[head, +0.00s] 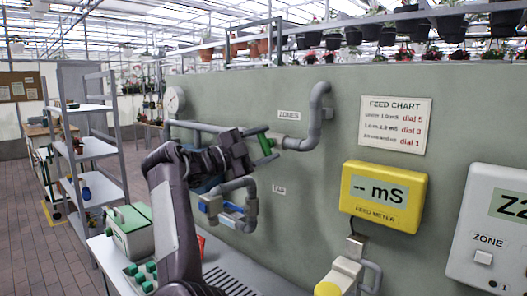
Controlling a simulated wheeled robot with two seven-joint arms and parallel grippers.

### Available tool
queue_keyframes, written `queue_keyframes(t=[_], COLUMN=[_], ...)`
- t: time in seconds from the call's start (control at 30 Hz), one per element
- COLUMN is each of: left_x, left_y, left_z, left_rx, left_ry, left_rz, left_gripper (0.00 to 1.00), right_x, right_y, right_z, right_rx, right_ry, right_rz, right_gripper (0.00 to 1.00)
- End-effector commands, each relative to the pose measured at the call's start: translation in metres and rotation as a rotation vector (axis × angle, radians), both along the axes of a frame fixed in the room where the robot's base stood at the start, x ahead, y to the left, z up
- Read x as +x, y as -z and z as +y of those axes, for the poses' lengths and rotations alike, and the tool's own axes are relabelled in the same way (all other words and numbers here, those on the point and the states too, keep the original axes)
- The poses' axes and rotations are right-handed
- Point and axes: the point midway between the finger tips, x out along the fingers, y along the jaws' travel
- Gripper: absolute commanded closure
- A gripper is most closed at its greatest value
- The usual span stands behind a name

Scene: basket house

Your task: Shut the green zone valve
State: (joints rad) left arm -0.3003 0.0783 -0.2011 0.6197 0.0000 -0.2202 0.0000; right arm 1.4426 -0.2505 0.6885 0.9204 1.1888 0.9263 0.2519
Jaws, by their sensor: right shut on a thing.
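The green zone valve handle (265,145) is on the grey pipe (300,143) below the ZONES label. The handle appears to stand steeply, across the pipe's run. My right gripper (255,148) reaches in from the left side of the handle and is shut on it. The gripper hides the valve body and part of the pipe. A lower pipe with a blue handle (231,222) is below, near the TAP label (279,189). My left gripper is not in view.
The wall panel (350,120) carries a feed chart (395,125), a yellow feed meter (384,196) and a white zone controller (490,230). A green-lidded box (130,232) sits on the bench at lower left. A shelf rack (90,146) stands further left.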

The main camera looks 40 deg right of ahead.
Motion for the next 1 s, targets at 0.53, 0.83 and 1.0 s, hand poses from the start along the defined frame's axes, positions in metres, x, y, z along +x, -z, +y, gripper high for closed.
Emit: queue_keyframes(t=[0.53,0.83,1.0], left_x=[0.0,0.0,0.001], left_y=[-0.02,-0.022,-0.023], left_z=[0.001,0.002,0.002], left_rx=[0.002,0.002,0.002], left_ry=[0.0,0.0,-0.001], left_rz=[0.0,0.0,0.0], left_gripper=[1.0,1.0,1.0], right_x=[0.0,0.0,0.0], right_y=[-0.001,-0.001,0.0], right_z=[0.0,0.0,0.0], right_rx=[0.039,0.044,0.046], right_ry=[0.0,0.001,0.001], right_rz=[-0.425,-0.52,-0.536], right_gripper=[0.66,0.66,0.66])
